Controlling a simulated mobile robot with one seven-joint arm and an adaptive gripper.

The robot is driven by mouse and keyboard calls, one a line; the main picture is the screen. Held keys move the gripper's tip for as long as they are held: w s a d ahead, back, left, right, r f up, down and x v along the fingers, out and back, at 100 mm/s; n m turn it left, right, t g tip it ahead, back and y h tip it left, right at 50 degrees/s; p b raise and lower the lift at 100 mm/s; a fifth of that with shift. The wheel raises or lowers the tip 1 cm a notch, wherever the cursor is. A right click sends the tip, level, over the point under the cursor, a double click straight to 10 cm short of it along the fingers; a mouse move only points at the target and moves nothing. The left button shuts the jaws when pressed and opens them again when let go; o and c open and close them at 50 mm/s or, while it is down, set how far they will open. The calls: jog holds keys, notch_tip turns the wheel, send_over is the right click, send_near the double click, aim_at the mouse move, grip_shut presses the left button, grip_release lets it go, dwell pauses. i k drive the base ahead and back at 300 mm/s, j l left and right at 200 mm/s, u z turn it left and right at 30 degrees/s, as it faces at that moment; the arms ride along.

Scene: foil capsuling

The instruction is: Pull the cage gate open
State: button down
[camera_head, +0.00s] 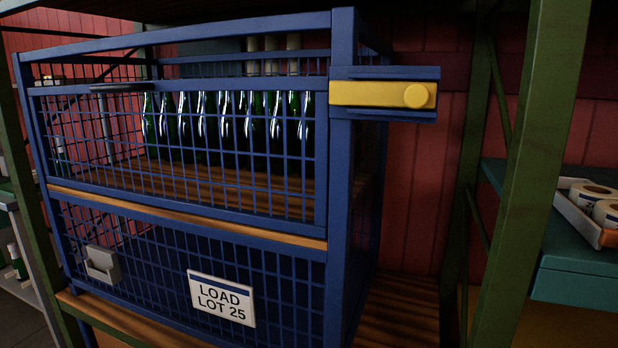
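A blue wire cage (343,190) stands on a wooden shelf. Its gate (180,190) is the upper front panel, blue mesh in a blue frame, and looks upright in the front opening. A dark handle (122,87) sits on the gate's top rail toward the left. A yellow latch bar (370,94) with a round knob (418,96) lies in a blue bracket that sticks out right of the right front post. I cannot tell whether the bar still engages the gate. My gripper is not in view.
Several green bottles (255,120) stand inside behind the gate. A sign reading "LOAD LOT 25" (222,298) and a grey holder (102,264) are on the lower mesh. A green rack post (530,170) and a teal surface with tape rolls (595,193) are at right.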

aim_at(318, 227)
jog(key=i+j+z, duration=0.1)
jog(key=j, duration=0.2)
jog(key=i+j+z, duration=0.25)
jog(key=j, duration=0.4)
jog(key=i+j+z, duration=0.1)
jog(key=i+j, duration=0.15)
jog(key=j, duration=0.1)
